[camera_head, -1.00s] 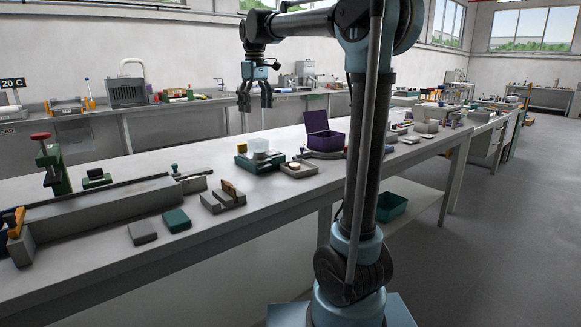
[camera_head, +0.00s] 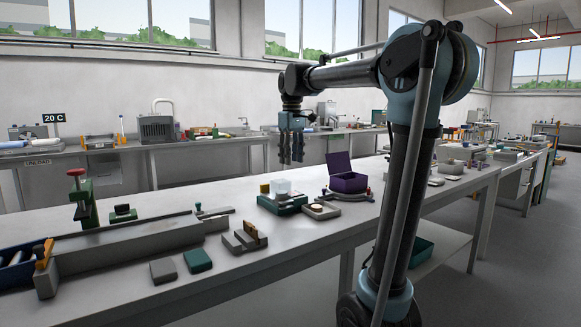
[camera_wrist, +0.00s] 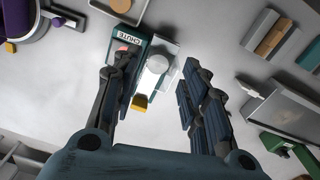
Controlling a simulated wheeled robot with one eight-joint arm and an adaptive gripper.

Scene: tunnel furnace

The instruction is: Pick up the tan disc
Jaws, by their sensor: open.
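A small pale tan disc (camera_head: 319,207) appears to lie on a low grey base, right of a green block with a clear cover, on the long bench. My gripper (camera_head: 291,155) hangs above the bench, over the green block and left of the disc, pointing down. In the wrist view my gripper (camera_wrist: 152,72) has its fingers apart with nothing held; the green block shows beyond and between them.
The green block (camera_head: 283,206) carries a clear cover. An open purple box (camera_head: 348,181) stands behind the disc. Grey blocks (camera_head: 243,239) with a brown piece lie to the left. A long grey fixture (camera_head: 130,252) runs along the left. The front bench strip is partly clear.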

